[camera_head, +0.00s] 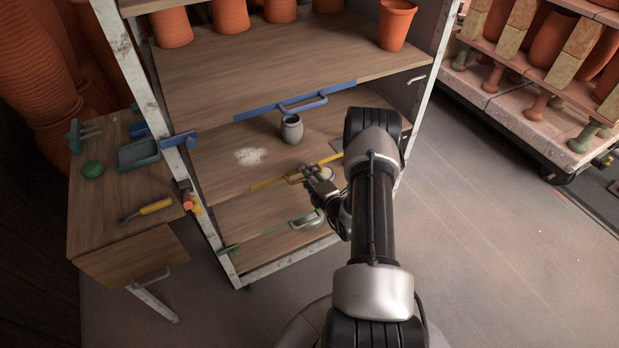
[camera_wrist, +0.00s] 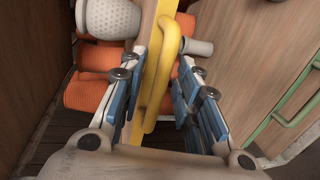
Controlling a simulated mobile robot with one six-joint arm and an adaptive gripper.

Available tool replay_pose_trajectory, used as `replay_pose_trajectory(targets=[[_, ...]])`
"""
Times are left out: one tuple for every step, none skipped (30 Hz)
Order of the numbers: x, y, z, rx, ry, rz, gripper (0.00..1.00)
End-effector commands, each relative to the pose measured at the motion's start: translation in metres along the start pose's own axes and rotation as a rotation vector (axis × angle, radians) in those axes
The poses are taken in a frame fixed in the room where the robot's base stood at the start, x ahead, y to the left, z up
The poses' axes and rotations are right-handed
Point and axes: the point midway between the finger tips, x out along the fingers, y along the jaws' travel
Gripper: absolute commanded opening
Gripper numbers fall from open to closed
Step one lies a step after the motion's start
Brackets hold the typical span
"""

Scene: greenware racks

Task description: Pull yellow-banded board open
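The yellow-banded board (camera_head: 222,168) is a wooden shelf board in the rack, with a yellow strip (camera_head: 266,185) along its front edge. A yellow handle (camera_head: 293,180) sits on that strip, and the handle fills the middle of the wrist view (camera_wrist: 166,75). My gripper (camera_head: 318,178) is at the handle; in the wrist view my gripper (camera_wrist: 172,80) has its fingers apart, one on each side of the handle, with gaps visible.
A blue-banded board (camera_head: 255,111) with a blue handle is above, a green-banded board (camera_head: 262,246) with a green handle below. A side table (camera_head: 110,205) with tools stands left. A cart of pots (camera_head: 530,110) stands right. Floor in front is clear.

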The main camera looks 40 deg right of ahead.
Motion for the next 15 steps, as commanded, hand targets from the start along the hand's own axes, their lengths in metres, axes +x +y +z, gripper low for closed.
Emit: replay_pose_trajectory(targets=[[0.0009, 0.0001, -0.0001, 0.000, 0.000, 0.000, 0.30], [0.0010, 0.0001, 0.0000, 0.000, 0.000, 0.000, 0.30], [0.0010, 0.0002, -0.0001, 0.000, 0.000, 0.000, 0.30], [0.0010, 0.0002, -0.0001, 0.000, 0.000, 0.000, 0.30], [0.0009, 0.0002, -0.0001, 0.000, 0.000, 0.000, 0.30], [0.0008, 0.0002, -0.0001, 0.000, 0.000, 0.000, 0.30], [0.0008, 0.0002, -0.0001, 0.000, 0.000, 0.000, 0.30], [0.0008, 0.0002, -0.0001, 0.000, 0.000, 0.000, 0.29], [0.0007, 0.0002, -0.0001, 0.000, 0.000, 0.000, 0.26], [0.0007, 0.0001, -0.0002, 0.000, 0.000, 0.000, 0.24], [0.0007, 0.0001, -0.0002, 0.000, 0.001, 0.000, 0.22], [0.0007, 0.0001, -0.0002, 0.000, 0.001, 0.000, 0.20], [0.0006, 0.0001, -0.0002, 0.000, 0.001, 0.000, 0.18], [0.0006, 0.0000, -0.0002, 0.000, 0.001, 0.000, 0.16], [0.0006, 0.0000, -0.0002, 0.000, 0.001, 0.000, 0.13]])
